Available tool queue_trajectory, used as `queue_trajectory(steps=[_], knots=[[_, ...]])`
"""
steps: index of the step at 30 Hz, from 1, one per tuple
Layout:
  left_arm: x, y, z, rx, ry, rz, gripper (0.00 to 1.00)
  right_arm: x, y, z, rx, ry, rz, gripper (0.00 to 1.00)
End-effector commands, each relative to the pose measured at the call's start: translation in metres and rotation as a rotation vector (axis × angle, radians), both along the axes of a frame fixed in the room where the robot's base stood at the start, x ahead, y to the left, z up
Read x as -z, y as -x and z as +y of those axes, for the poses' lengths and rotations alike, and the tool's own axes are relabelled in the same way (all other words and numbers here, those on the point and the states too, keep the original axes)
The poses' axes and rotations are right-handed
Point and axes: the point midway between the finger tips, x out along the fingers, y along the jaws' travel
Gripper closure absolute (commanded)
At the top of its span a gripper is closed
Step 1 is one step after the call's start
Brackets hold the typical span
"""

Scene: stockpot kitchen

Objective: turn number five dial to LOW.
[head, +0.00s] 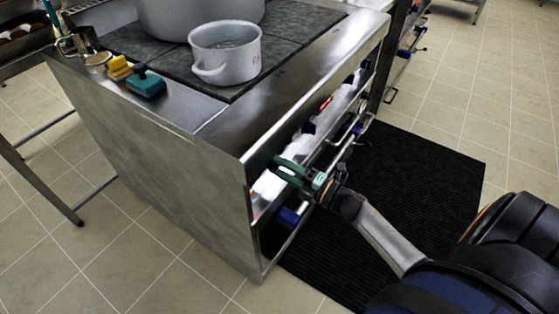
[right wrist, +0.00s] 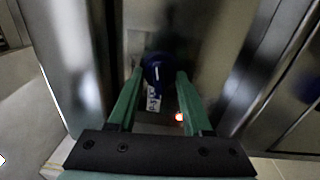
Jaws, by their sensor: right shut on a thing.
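In the right wrist view a dark blue dial (right wrist: 157,68) with a white pointer mark sits on the stove's front panel. The two green fingers of my right gripper (right wrist: 160,80) are shut on it, one on each side. A small white label (right wrist: 154,98) is just below the dial; I cannot read it. In the head view my right gripper (head: 290,166) reaches the near end of the stove front, and its fingers hide the dial. I cannot tell the dial's number. My left gripper is not in view.
The steel stove (head: 170,150) carries a pot (head: 232,62), a larger pot behind it, and sponges. A rail (head: 340,150) runs along the front. A black mat (head: 420,190) lies on the floor beside it.

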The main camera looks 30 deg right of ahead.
Motion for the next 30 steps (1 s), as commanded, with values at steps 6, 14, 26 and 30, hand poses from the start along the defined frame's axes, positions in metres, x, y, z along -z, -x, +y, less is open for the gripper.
queue_trajectory(steps=[6,14,26,30], knots=[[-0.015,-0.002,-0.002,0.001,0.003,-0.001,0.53,-0.003,0.0,0.0,0.001,-0.186,0.08,1.0],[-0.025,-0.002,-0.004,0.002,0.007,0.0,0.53,-0.003,0.0,0.001,0.0,-0.372,0.156,1.0],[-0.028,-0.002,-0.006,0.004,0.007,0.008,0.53,-0.002,0.0,0.001,-0.001,-0.515,0.214,1.0],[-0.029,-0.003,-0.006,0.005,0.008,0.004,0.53,-0.001,0.0,0.001,-0.001,-0.528,0.219,1.0]])
